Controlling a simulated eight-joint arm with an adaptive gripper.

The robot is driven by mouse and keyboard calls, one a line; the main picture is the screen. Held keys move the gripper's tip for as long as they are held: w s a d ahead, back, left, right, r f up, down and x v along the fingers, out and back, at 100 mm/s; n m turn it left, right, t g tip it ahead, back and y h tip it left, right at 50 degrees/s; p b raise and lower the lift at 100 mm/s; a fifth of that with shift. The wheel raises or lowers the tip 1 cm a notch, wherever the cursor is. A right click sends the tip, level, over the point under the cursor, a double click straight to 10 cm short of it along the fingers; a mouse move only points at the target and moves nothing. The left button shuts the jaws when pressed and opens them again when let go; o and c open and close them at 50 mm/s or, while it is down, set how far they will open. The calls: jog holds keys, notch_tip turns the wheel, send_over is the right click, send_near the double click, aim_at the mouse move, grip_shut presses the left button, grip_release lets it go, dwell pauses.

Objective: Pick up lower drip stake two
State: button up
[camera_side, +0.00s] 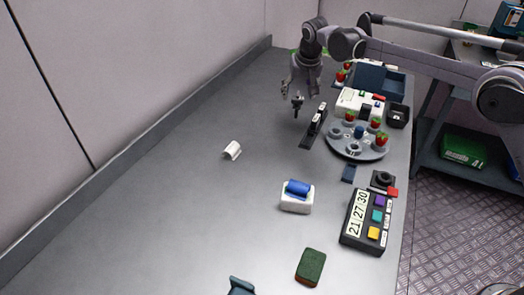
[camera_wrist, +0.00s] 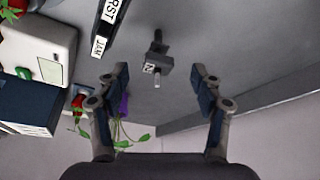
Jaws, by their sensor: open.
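A small dark drip stake (camera_wrist: 158,60) with a white tag lies ahead of my gripper in the wrist view. The tag carries a mark like a 2 turned on its side. A pale tip sticks out toward my gripper. In the side view the stake (camera_side: 297,104) is a small dark shape just below my gripper (camera_side: 298,88). My gripper is open and empty; in the wrist view its two fingers (camera_wrist: 160,72) stand either side of the stake, apart from it. I cannot tell the exact height gap.
A dark labelled rack (camera_side: 314,127) stands close on the right, beside a round grey tray (camera_side: 372,153) with berries. A white box (camera_side: 353,103) and blue bin (camera_side: 376,80) are behind. A white curved piece (camera_side: 232,150) lies left. The table's left side is mostly clear.

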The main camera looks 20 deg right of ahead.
aim_at(298, 99)
jog(key=shift+x, duration=3.3)
jog(key=shift+s+d, duration=0.1)
jog(key=shift+c, duration=0.3)
jog(key=c, duration=0.9)
